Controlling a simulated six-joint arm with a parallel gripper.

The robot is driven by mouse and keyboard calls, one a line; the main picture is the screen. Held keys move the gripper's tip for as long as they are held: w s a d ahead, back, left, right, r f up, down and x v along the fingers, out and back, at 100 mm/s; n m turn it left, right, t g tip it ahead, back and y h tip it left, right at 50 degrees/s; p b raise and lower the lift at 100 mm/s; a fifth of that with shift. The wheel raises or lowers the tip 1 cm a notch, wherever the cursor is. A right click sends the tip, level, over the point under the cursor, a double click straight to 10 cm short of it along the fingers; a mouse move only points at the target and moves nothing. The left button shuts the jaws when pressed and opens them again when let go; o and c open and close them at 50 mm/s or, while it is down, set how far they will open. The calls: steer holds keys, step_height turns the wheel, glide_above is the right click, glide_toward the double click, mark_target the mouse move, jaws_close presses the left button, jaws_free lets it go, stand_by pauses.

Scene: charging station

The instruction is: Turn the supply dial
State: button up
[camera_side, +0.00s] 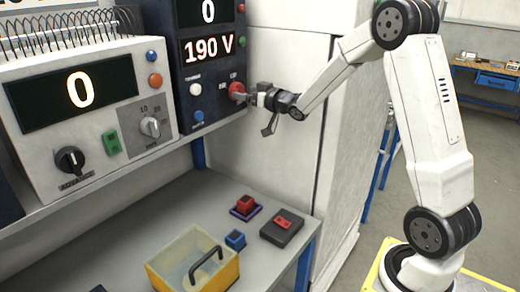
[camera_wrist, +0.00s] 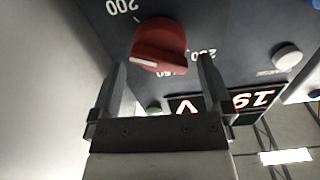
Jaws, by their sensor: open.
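The supply dial is a red knob (camera_wrist: 158,45) with a white pointer mark, on a dark panel with printed numbers around it. In the side view the red dial (camera_side: 237,90) is at the panel's right edge, under a display (camera_side: 208,48) reading 190 V. My gripper (camera_wrist: 160,75) is open, with one finger on each side of the dial in the wrist view. The fingertips are close to the knob; I cannot tell whether they touch it. In the side view my gripper (camera_side: 252,95) points left at the dial and partly hides it.
A white unit (camera_side: 105,130) with a black knob and a grey knob stands to the left. Below, the bench (camera_side: 130,225) holds a yellow box (camera_side: 195,265), a small blue block (camera_side: 235,240), a red block (camera_side: 244,204) and a dark box with a red top (camera_side: 282,228). A pale cabinet (camera_side: 280,130) stands behind my gripper.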

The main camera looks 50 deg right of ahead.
steer(key=shift+w, duration=1.3)
steer(key=c, duration=1.1)
steer(key=shift+m, duration=0.4)
steer(key=shift+d+m, duration=0.1)
steer(key=shift+m, duration=2.5)
steer(key=o, duration=1.1)
